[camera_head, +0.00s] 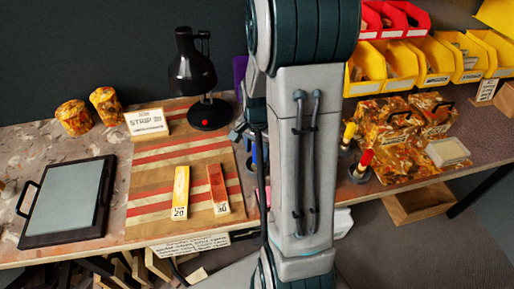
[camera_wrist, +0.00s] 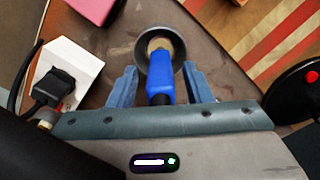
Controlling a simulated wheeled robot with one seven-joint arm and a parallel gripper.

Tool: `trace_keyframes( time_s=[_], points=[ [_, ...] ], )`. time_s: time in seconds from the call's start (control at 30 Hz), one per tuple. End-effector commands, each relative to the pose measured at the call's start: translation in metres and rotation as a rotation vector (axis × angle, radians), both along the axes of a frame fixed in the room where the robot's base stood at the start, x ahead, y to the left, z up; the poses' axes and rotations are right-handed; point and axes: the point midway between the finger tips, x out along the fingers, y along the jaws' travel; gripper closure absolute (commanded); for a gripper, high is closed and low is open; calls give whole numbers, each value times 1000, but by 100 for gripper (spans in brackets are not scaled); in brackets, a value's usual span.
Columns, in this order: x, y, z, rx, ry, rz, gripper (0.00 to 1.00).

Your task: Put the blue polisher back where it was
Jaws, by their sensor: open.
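The blue polisher (camera_wrist: 160,91) shows in the wrist view with its blue handle toward me. Its pale far end sits within a dark round cup (camera_wrist: 142,45) on the bench. My gripper (camera_wrist: 160,70) is open, with one blue finger on each side of the handle and a visible gap on both sides. In the head view my arm hides most of this spot; a bit of blue (camera_head: 254,155) shows at the arm's left edge, probably the polisher's handle.
A white box with a black plug (camera_wrist: 72,75) stands left of the cup. A black lamp (camera_head: 192,75) stands nearby on the striped board (camera_head: 150,190). Yellow-handled (camera_head: 349,134) and red-handled (camera_head: 364,160) tools stand right of my arm, before yellow bins (camera_head: 402,65).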

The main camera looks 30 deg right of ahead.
Motion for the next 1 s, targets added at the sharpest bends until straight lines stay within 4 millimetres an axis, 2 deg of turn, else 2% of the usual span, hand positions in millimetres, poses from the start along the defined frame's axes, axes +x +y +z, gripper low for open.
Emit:
trace_keyframes(
  time_s=[0.17, 0.4, 0.6, 0.77, 0.87, 1.0],
  points=[
    [1, 0, 17, -2, -5, 0, 55],
    [1, 0, 69, -2, -5, 0, 55],
    [1, 0, 105, -1, -4, 0, 55],
    [0, 0, 120, -1, -3, 2, 55],
    [-3, 6, 127, -3, -12, 38, 55],
    [-21, 32, 141, -17, -53, 213, 55]
  ],
)
